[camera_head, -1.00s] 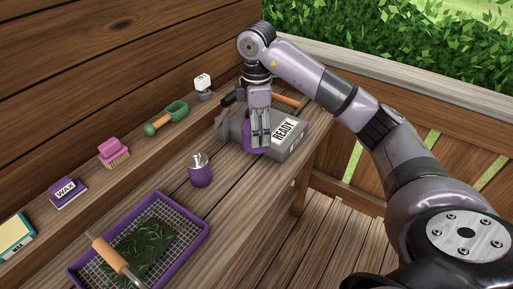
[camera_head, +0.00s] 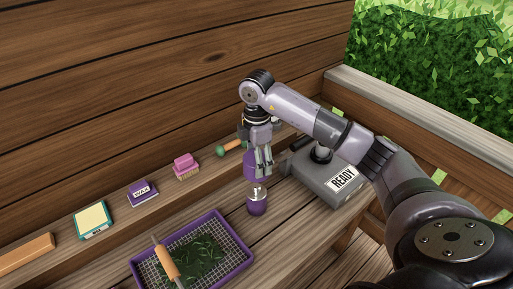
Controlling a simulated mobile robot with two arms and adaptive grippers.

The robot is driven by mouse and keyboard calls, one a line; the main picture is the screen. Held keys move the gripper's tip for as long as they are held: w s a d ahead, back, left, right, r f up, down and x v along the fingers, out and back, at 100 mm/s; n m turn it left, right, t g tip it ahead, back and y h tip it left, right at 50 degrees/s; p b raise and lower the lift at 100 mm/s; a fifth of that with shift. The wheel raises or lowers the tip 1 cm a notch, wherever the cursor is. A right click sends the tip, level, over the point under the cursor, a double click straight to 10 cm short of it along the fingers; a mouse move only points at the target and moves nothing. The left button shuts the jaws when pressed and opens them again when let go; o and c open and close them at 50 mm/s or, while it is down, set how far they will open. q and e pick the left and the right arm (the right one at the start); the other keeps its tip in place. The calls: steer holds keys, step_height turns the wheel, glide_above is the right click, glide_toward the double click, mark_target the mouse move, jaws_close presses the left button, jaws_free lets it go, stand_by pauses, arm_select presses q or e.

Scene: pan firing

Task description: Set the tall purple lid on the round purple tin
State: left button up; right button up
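The round purple tin (camera_head: 257,207) stands upright on the wooden bench, with a shiny silvery neck at its top. The tall purple lid (camera_head: 250,166) is held in my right gripper (camera_head: 263,170), which comes down from above with its fingers on the lid. The lid is just above the tin's neck in the picture. The fingers hide part of the lid, and I cannot tell whether it touches the neck. My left gripper is not in view.
A grey box labelled READY (camera_head: 326,183) stands right of the tin. A purple-rimmed mesh tray (camera_head: 220,219) with green leaves and a wooden-handled tool is at front left.

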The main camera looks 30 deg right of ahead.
mark_target(257, 185)
steer(key=shift+a, duration=0.1)
stand_by(0.3)
steer(key=shift+f+b, duration=1.05)
steer(key=shift+f, duration=0.5)
steer(key=shift+f+b, duration=0.6)
steer(key=shift+f, duration=0.4)
steer(key=shift+f+b, duration=1.95)
steer(key=shift+f, duration=1.4)
steer(key=o, duration=1.2)
